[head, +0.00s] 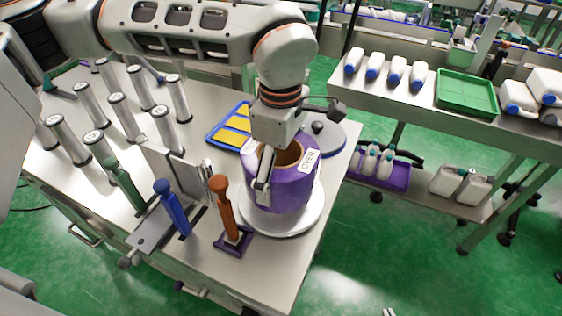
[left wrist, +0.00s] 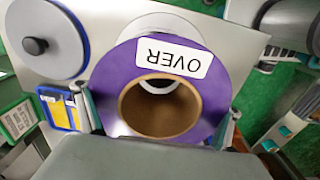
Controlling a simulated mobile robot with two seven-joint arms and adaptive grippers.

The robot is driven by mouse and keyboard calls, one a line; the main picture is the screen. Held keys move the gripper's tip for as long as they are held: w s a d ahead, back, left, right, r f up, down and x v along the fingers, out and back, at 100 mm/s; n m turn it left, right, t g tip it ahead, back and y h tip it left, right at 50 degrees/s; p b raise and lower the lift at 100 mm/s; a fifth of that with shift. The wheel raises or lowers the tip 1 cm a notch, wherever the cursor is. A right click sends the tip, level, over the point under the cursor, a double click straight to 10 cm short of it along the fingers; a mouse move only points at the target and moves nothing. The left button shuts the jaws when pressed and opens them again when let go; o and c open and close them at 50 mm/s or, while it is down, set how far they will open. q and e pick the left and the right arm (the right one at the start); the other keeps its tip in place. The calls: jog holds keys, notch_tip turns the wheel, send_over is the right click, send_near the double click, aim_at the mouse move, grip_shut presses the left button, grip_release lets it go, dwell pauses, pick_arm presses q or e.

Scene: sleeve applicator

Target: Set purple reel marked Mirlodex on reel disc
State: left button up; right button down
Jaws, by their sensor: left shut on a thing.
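The purple reel (head: 288,190) has a brown core and a white label reading "OVER"; no Mirlodex marking is legible. My left gripper (head: 279,165) is shut on the reel, one finger on each side, as the left wrist view also shows around the purple reel (left wrist: 112,82). The reel is upright over the round white reel disc (head: 253,224), its core roughly over the disc's middle. I cannot tell whether it touches the disc. The disc's rim (left wrist: 150,22) shows behind the reel in the left wrist view. A small grey tip (head: 388,312) at the bottom edge may be my right gripper.
A grey disc with a black knob (head: 325,137) and a blue tray with yellow pieces (head: 232,128) lie behind the reel. Orange (head: 226,208) and blue (head: 172,207) handles stand close left. Several silver posts fill the table's left. A shelf with bottles is at right.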

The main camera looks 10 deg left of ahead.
pick_arm(q)
notch_tip(320, 180, down, 2)
jog(key=shift+f, duration=0.55)
jog(key=shift+f, duration=0.1)
jog(key=o, duration=1.8)
jog(key=shift+f, duration=0.1)
notch_tip(320, 180, up, 12)
jog(key=shift+r+p, duration=0.1)
jog(key=shift+p, duration=0.4)
